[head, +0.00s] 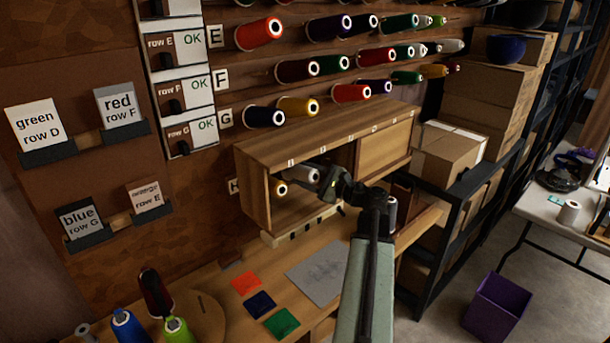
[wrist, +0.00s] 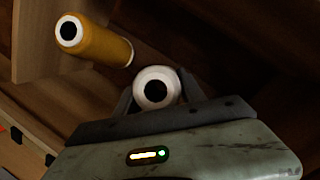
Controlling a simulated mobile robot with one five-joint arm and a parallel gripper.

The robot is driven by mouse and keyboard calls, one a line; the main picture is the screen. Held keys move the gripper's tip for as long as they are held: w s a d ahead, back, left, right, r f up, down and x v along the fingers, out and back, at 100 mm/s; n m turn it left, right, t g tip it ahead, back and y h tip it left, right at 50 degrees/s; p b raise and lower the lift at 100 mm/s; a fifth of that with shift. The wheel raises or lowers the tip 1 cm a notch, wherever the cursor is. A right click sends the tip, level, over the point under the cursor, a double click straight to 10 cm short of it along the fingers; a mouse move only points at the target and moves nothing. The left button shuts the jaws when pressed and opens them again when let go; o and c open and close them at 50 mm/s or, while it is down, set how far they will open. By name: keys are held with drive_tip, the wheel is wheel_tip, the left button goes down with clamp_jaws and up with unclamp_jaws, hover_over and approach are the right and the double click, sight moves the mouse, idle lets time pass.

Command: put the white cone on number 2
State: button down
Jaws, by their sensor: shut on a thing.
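The white cone (wrist: 157,88) is between the jaws of my gripper (wrist: 155,100) in the wrist view, its round end with a dark hole facing the camera. My gripper (head: 333,184) is shut on it inside the open part of the wooden cabinet (head: 258,201) in the head view. The white cone (head: 318,172) partly shows there behind the gripper. A yellow cone (head: 280,188) is just to its left; it also shows in the wrist view (wrist: 92,40). Small labels (head: 349,137) run along the cabinet's upper edge; I cannot read a number 2 on them.
The cabinet's right part has a closed wooden panel (head: 384,152). Rows of coloured cones (head: 259,33) stick out from the wall above. Below, the bench holds a grey mat (head: 318,272), coloured squares (head: 280,322) and several standing cones (head: 127,328). Boxes (head: 449,152) stand on the right shelf.

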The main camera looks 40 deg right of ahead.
drive_tip(key=shift+f, duration=0.1)
drive_tip(key=c, duration=0.6)
unclamp_jaws()
drive_tip(key=v, duration=0.8)
